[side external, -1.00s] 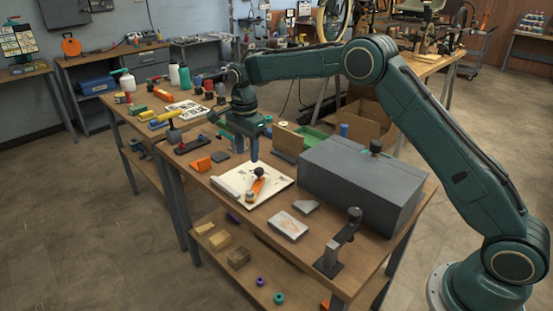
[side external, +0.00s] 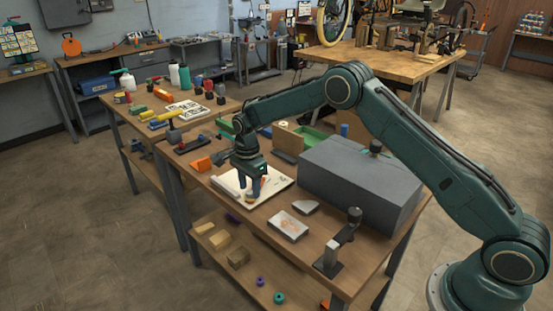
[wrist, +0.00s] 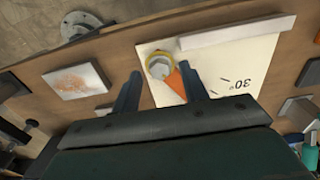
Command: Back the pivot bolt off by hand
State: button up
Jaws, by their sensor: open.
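The pivot bolt shows in the wrist view as a pale hex head (wrist: 159,67) in a yellowish collar, at one end of an orange lever (wrist: 175,84). The lever lies on a white angle board (wrist: 222,65) marked "30°", which also shows in the side view (side external: 277,184). My gripper (wrist: 160,70) is open, with one finger on each side of the bolt head in the wrist view. In the side view my gripper (side external: 249,195) points down over the board, fingertips close to the bolt. I cannot tell whether either finger touches it.
A large grey box (side external: 360,180) stands right of the board. A sanding-type block with an orange patch (side external: 288,225) and a black upright fixture (side external: 340,245) are nearer the front edge. An orange wedge (side external: 201,164) lies at the left. Bare bench lies in front of the board.

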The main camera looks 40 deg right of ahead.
jog(key=shift+f, duration=0.4)
grip_shut()
jog(key=shift+n, duration=0.5)
